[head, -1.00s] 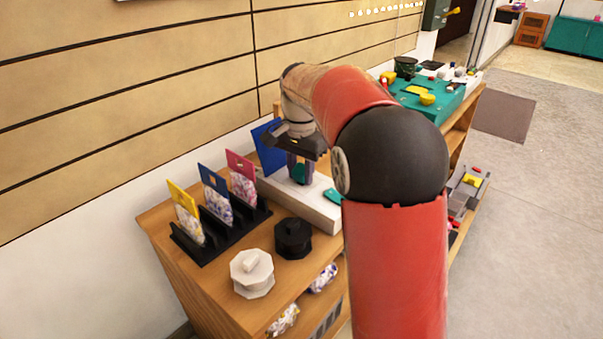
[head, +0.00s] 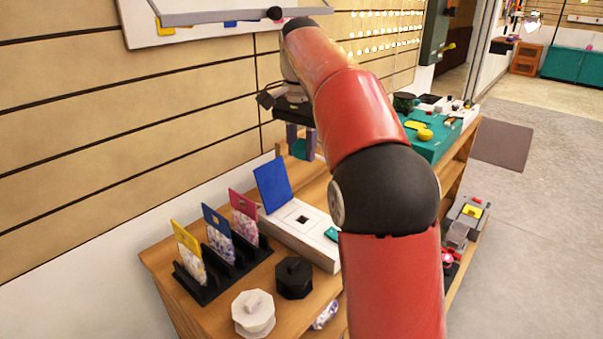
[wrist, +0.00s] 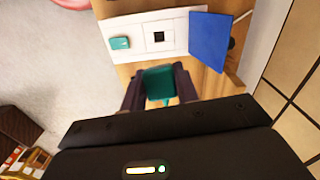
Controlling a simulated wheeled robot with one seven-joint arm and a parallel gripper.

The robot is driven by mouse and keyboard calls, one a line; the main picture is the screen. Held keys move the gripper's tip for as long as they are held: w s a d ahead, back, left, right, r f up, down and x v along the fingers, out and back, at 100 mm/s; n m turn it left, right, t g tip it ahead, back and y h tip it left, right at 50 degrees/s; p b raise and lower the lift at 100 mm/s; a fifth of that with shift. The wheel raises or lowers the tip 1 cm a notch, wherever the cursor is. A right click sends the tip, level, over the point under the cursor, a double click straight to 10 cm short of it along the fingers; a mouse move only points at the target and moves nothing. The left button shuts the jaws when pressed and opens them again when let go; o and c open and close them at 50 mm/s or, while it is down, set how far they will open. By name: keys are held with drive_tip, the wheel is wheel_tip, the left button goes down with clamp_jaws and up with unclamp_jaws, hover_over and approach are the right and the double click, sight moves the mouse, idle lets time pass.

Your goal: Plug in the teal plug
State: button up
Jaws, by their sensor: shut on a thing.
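My gripper (head: 301,145) is shut on the teal plug (head: 299,149) and holds it in the air above the bench. In the wrist view the teal plug (wrist: 159,83) sits between the two dark fingers. The white socket box (head: 324,247) lies on the bench below, with a dark square socket (head: 303,219) in its top. In the wrist view the socket (wrist: 158,37) lies beyond the plug, apart from it. A blue lid (head: 272,186) stands open at the box's left end, and a teal block (head: 332,234) sits on its right part.
A black rack (head: 222,267) with several bagged cards stands left of the box. A black pot (head: 293,278) and a white pot (head: 253,313) stand in front. A teal tray (head: 440,141) with small items is farther back. The panelled wall is behind.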

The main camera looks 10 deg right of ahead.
sight(301, 142)
wheel_tip(301, 142, up, 3)
drive_tip(key=shift+r, duration=0.15)
wheel_tip(301, 142, down, 9)
drive_tip(key=b, duration=0.4)
drive_tip(key=shift+s+a+f+b, duration=0.2)
drive_tip(key=shift+s+a+b, duration=0.05)
drive_tip(key=shift+s+b, duration=0.1)
idle(0.4)
drive_tip(key=shift+f, duration=0.2)
drive_tip(key=shift+f+b, duration=0.85)
drive_tip(key=shift+f, duration=2.85)
drive_tip(key=shift+f+p, duration=0.1)
drive_tip(key=shift+p, duration=0.8)
drive_tip(key=shift+f+p, duration=0.5)
drive_tip(key=shift+p, duration=0.2)
drive_tip(key=shift+f, duration=0.1)
